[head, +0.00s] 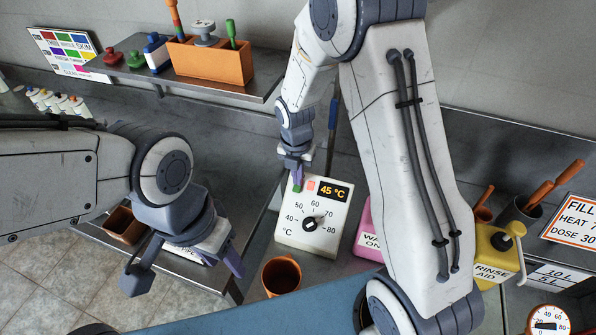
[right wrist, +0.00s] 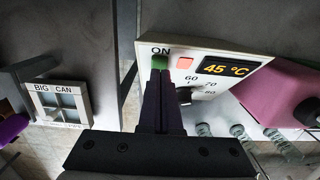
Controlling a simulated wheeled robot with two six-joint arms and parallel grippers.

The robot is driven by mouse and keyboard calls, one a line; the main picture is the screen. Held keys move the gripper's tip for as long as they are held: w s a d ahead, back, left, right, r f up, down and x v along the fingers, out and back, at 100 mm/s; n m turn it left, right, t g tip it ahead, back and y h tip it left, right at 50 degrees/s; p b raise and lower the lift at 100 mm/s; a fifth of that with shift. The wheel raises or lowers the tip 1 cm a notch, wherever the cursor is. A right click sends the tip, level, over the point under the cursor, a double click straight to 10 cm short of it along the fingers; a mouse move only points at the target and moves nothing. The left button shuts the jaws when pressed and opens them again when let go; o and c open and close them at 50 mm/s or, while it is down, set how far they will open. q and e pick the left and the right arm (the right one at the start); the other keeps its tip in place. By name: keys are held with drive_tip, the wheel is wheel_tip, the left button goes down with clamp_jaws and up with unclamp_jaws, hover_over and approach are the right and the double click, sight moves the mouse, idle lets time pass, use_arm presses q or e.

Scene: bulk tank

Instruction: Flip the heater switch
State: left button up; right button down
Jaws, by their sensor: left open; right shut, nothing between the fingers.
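The heater control box (head: 290,238) is cream, with a black dial (head: 309,224) and an orange display (head: 333,191) reading 45 °C. A red square (right wrist: 185,64) sits beside the display. The green heater switch (right wrist: 160,63) is at the box's upper left, under the word ON. My right gripper (right wrist: 160,78) is shut and empty, its tips right at the switch's lower edge and partly covering it. I cannot tell whether they touch. In the head view my right gripper (head: 297,184) hides part of the switch. My left gripper (head: 185,268) is open and empty, left of the box.
A brown cup (head: 281,275) stands below the box. A pink container (head: 368,235) and a yellow rinse aid container (head: 495,255) stand to the right. A shelf with an orange bin (head: 212,62) is above left. A BIG CAN panel (right wrist: 62,104) is left in the wrist view.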

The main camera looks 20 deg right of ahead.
wheel_tip(320, 180, up, 13)
drive_tip(key=shift+w+d+p, duration=0.15)
drive_tip(key=shift+p, duration=0.2)
idle(0.5)
drive_tip(key=s+a+f+m+b, duration=0.1)
drive_tip(key=s+a+m+b, duration=0.2)
drive_tip(key=s+m, duration=0.8)
drive_tip(key=s+a+f+m+y+b, duration=0.1)
drive_tip(key=s+a+f+m+b, duration=0.1)
drive_tip(key=s+a+m, duration=0.4)
drive_tip(key=s+m+b, duration=0.1)
drive_tip(key=s+m, duration=0.4)
drive_tip(key=s, duration=0.4)
drive_tip(key=shift+g, duration=0.3)
